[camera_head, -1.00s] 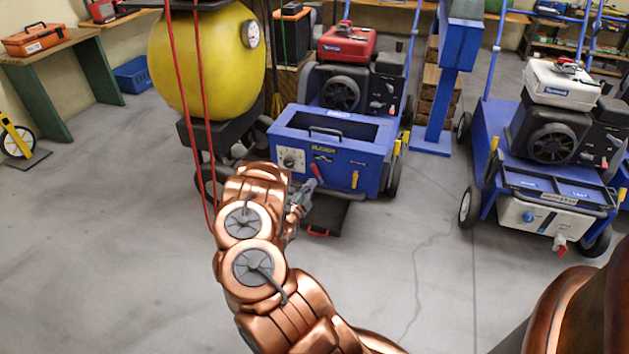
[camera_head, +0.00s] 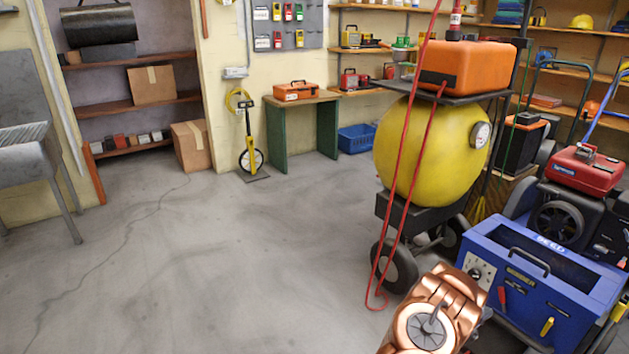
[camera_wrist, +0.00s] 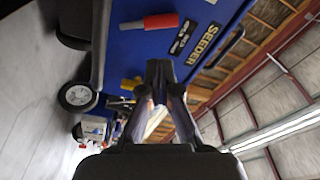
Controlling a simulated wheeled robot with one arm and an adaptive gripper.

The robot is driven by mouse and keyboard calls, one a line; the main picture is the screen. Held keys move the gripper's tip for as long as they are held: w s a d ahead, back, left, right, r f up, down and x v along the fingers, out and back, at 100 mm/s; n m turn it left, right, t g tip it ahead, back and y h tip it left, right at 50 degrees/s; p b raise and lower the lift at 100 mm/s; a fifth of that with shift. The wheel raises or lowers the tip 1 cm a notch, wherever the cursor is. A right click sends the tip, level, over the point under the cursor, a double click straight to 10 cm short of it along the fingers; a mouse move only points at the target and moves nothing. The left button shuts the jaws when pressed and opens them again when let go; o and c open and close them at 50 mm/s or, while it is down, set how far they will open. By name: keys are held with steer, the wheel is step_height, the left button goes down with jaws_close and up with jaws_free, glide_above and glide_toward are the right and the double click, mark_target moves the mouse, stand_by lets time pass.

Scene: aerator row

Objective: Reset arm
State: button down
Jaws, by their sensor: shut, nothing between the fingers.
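My gripper (camera_wrist: 160,78) is shut and empty in the wrist view, its fingertips together in front of a blue machine panel (camera_wrist: 135,55) labelled "SEEDER". The gap between fingertips and panel is hard to judge. The panel carries a red-handled lever (camera_wrist: 150,21) and a yellow lever (camera_wrist: 132,84). In the head view my copper arm (camera_head: 440,310) shows at the lower right, in front of the blue seeder (camera_head: 575,312). The gripper itself is hidden or out of frame there.
A yellow tank cart (camera_head: 425,150) with red hoses stands beside the seeder, with an orange case (camera_head: 465,65) on top. A red-topped engine (camera_head: 585,170) stands behind the seeder. The grey floor (camera_head: 220,260) at left is open. A measuring wheel (camera_head: 251,155) and bench (camera_head: 305,125) stand by the wall.

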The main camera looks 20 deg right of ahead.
steer(key=w+a+r+n+t+y+p, duration=0.3)
steer(key=w+a+r+y+p, duration=0.2)
steer(key=w+a+r, duration=0.5)
steer(key=w+a+r+n+t+y+p, duration=0.35)
steer(key=w+a+r+p, duration=0.2)
steer(key=w+a, duration=0.5)
steer(key=w+a+r+n+y+p, duration=0.2)
steer(key=a+r+n+y+p, duration=0.75)
steer(key=a+r, duration=1.2)
steer(key=s+a+r+n+g+y+p, duration=0.2)
steer(key=s+a+r+n+p, duration=0.2)
steer(key=s+a+r, duration=0.4)
steer(key=s+a+r+n+g+y+p, duration=0.1)
steer(key=s+a+r+n+g+p, duration=0.1)
steer(key=s+a+r+n+p, duration=0.45)
steer(key=s+d+r+n+g+h+p, duration=0.1)
steer(key=s+d+r+g+p, duration=0.1)
steer(key=s, duration=0.9)
steer(key=s+d+r+n+g+p, duration=0.1)
steer(key=s+d+r+g+p, duration=0.1)
steer(key=s+r+p, duration=0.2)
steer(key=s+d+r+n+g+h+p, duration=0.1)
steer(key=s+r, duration=0.7)
steer(key=s, duration=1)
steer(key=shift+d+r+g+h+p, duration=0.25)
steer(key=shift+d+g+h+p, duration=0.05)
steer(key=shift+d+g+p, duration=0.65)
